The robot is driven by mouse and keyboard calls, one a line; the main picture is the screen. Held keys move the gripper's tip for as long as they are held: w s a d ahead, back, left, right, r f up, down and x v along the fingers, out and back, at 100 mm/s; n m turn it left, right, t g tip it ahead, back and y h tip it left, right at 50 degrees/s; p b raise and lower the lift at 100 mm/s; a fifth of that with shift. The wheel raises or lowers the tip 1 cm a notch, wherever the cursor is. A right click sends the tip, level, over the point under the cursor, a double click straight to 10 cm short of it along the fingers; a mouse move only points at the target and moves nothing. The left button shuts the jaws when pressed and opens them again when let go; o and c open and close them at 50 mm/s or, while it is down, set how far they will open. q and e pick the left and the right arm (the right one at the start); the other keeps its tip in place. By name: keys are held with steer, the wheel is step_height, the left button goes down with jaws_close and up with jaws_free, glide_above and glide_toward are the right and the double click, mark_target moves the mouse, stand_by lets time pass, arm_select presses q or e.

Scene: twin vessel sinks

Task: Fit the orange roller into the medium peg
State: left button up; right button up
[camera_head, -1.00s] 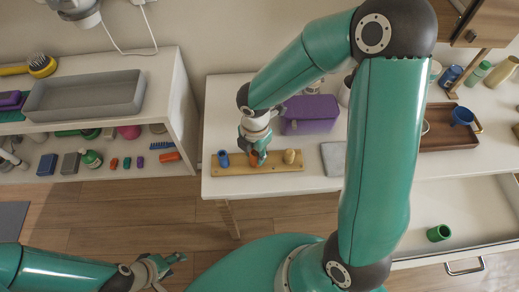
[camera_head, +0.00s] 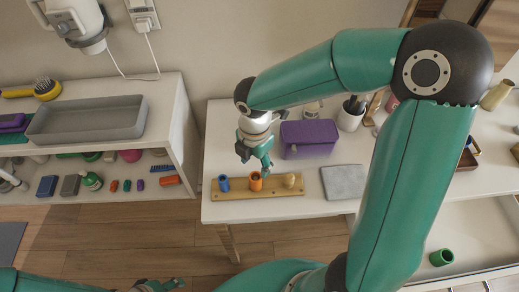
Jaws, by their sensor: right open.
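The wooden peg board (camera_head: 238,194) lies near the front edge of the white table. The orange roller (camera_head: 256,183) stands upright at the board's middle position, around where the medium peg would be; that peg is hidden. A blue roller (camera_head: 223,184) stands at the board's left position. A bare wooden peg (camera_head: 290,181) shows at the right. My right gripper (camera_head: 255,158) is open and empty, just above and behind the orange roller, apart from it. My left gripper (camera_head: 160,286) is low at the bottom edge, partly cut off, and its jaws are unclear.
A purple box (camera_head: 309,139) stands behind the board, and a grey slab (camera_head: 343,182) lies to its right. A cup with dark items (camera_head: 351,114) is farther back. A green roller (camera_head: 441,257) sits in the open drawer. A shelf with a grey tray (camera_head: 86,118) stands left.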

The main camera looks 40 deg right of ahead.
step_height(320, 180, up, 4)
stand_by(0.5)
